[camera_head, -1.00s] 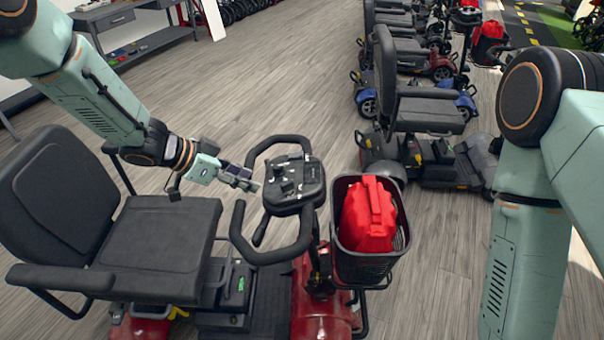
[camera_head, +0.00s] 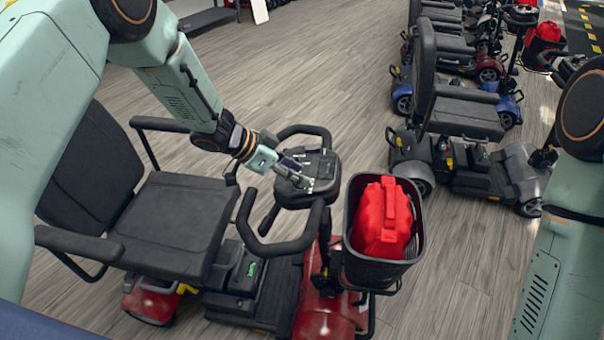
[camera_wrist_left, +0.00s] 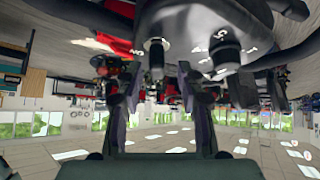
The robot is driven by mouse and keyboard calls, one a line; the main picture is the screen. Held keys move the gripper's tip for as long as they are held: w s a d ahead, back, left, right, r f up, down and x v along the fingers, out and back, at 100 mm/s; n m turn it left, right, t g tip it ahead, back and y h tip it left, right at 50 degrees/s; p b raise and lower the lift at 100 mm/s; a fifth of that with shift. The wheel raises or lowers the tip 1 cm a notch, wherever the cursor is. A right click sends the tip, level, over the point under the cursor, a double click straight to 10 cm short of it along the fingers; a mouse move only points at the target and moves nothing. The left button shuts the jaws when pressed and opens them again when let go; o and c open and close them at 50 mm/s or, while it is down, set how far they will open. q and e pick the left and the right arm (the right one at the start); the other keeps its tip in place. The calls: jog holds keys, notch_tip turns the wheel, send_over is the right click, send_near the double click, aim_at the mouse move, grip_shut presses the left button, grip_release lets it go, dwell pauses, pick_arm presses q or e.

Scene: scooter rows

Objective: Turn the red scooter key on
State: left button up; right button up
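The red scooter (camera_head: 325,315) stands in front of me, with its dark control console (camera_head: 322,172) between looped handlebars. My left gripper (camera_head: 308,184) is over the console, its tips close to the small controls. In the left wrist view, which looks upside down, its two fingers (camera_wrist_left: 158,80) are apart with nothing gripped. A dark cylindrical control with a pale band (camera_wrist_left: 156,55) shows just beyond the gap between the fingertips. A second round dark knob (camera_wrist_left: 224,52) is to its right. I cannot tell which control is the key, or whether a finger touches one. My right gripper is out of view.
A black basket (camera_head: 382,268) holding a red container (camera_head: 382,215) is right of the console. The scooter's black seat (camera_head: 170,225) is at left. More scooters (camera_head: 460,120) stand in a row behind. Grey floor (camera_head: 290,80) is clear at the back.

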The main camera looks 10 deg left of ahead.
pick_arm(q)
jog(key=shift+w+d+f, duration=0.15)
jog(key=shift+d+f, duration=0.15)
jog(key=shift+f, duration=0.1)
jog(key=shift+d, duration=0.25)
jog(key=shift+w+f, duration=0.1)
jog(key=c, duration=0.4)
grip_shut()
